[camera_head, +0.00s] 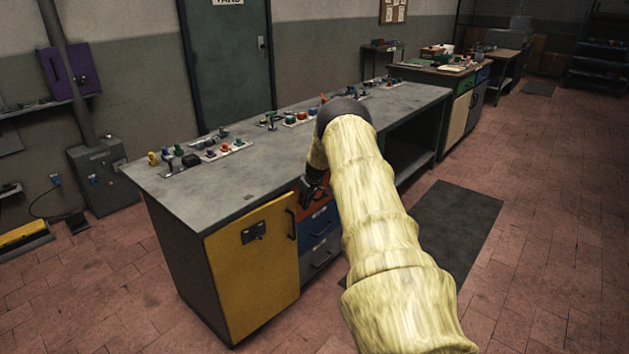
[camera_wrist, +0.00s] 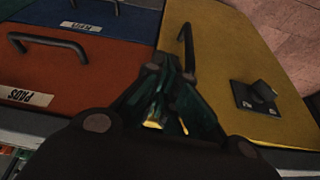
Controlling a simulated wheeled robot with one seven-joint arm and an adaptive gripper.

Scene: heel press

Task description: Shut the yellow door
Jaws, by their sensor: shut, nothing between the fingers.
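The yellow door (camera_head: 250,268) is on the near end of the long workbench's front. It looks flush or nearly flush with the front; I cannot tell if a small gap remains. Its dark bar handle (camera_head: 291,223) is near the right edge, and a black latch plate (camera_head: 253,232) is near the top. In the wrist view the door (camera_wrist: 235,65) shows with its handle (camera_wrist: 187,45) and latch (camera_wrist: 256,97). My gripper (camera_head: 311,192) is shut and empty in front of the bench. In the wrist view its fingertips (camera_wrist: 172,70) appear close to the handle; contact is unclear.
The orange drawer (camera_wrist: 50,70) and blue drawer (camera_head: 318,225) are right beside the door. The grey workbench top (camera_head: 240,180) carries several coloured knobs and switches. A dark mat (camera_head: 450,225) lies on the floor.

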